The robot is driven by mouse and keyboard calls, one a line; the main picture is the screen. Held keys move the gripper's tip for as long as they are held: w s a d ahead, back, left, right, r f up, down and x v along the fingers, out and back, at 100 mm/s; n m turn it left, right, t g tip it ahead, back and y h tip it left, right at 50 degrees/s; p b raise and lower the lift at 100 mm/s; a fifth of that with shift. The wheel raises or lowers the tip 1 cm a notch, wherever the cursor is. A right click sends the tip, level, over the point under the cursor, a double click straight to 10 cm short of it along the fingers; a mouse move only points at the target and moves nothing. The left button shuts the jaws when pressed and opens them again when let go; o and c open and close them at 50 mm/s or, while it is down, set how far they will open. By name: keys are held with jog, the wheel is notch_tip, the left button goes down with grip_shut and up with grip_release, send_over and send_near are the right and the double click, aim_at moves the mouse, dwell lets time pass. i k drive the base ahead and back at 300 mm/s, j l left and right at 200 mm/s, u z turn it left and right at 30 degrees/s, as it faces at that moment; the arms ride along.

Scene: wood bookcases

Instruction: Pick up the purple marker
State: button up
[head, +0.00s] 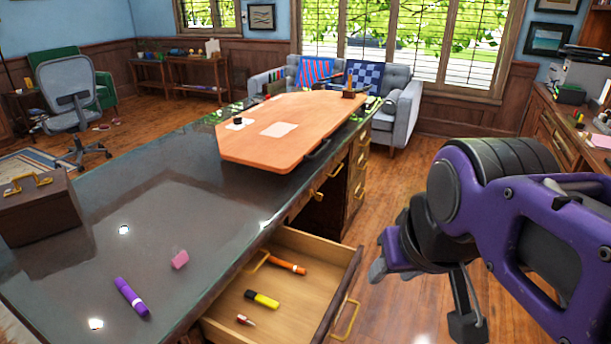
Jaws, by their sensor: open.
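The purple marker (131,297) lies on the dark, glossy desk top (75,268) at the lower left of the head view, near the desk's front edge. My gripper (420,300) is on the right, in front of the desk and right of the open drawer. Its fingers are apart and point downward, with nothing visible between them. The gripper is well away from the marker, with the drawer between them in the picture.
A pink eraser (180,260) lies right of the marker. The open drawer (318,246) holds an orange marker (288,266), a yellow-black marker (262,299) and a small red-white item (246,320). A brown box (42,215) and an orange-brown board (262,150) also occupy the desk.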

aim_at(131, 295)
jog(key=u, duration=1.5)
jog(key=i+j+u, duration=0.15)
jog(key=j, duration=0.3)
jog(key=i+j+u, duration=0.15)
jog(key=i+j, duration=0.25)
jog(key=i+j+u, duration=0.1)
jog(key=j, duration=0.25)
jog(key=i+j+u, duration=0.2)
jog(key=i+j, duration=0.15)
jog(key=j, duration=0.25)
jog(key=k+l+z, duration=0.1)
jog(key=l, duration=0.2)
jog(key=k+l+z, duration=0.1)
jog(key=l, duration=0.25)
jog(key=k, duration=0.05)
